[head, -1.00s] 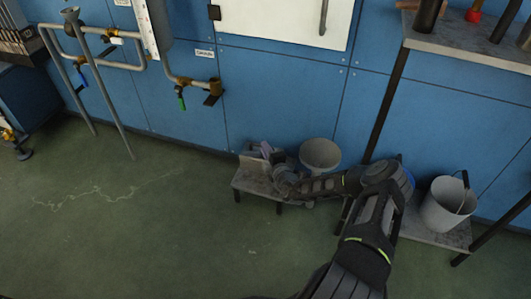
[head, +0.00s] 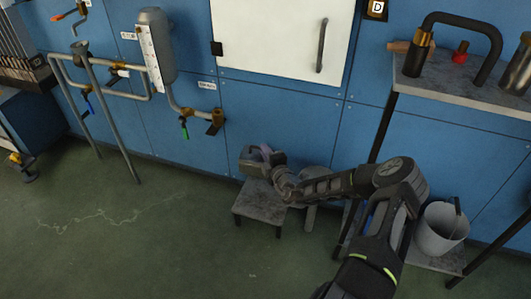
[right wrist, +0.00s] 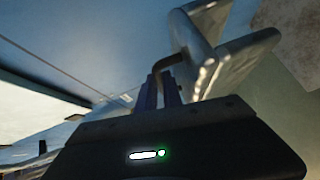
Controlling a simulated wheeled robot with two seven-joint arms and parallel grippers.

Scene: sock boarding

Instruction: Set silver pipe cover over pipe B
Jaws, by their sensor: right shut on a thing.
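A silver-grey curved cover (head: 252,161), which looks like the silver pipe cover, is raised above the small stool. My right gripper (head: 268,156) is shut on it. In the right wrist view the cover (right wrist: 235,62) shows bright flared walls, and a thin bent handle runs between my gripper's fingers (right wrist: 166,88). Grey pipes run along the blue wall: a looped pipe (head: 103,93) at the left, and a pipe (head: 182,108) with a green-handled valve further right. I cannot read which is pipe B. My left gripper is not in view.
The small grey stool (head: 260,206) has a bare top. A grey bucket (head: 440,228) sits on the rack's low shelf. The upper shelf (head: 455,87) holds several tools. The left floor is clear.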

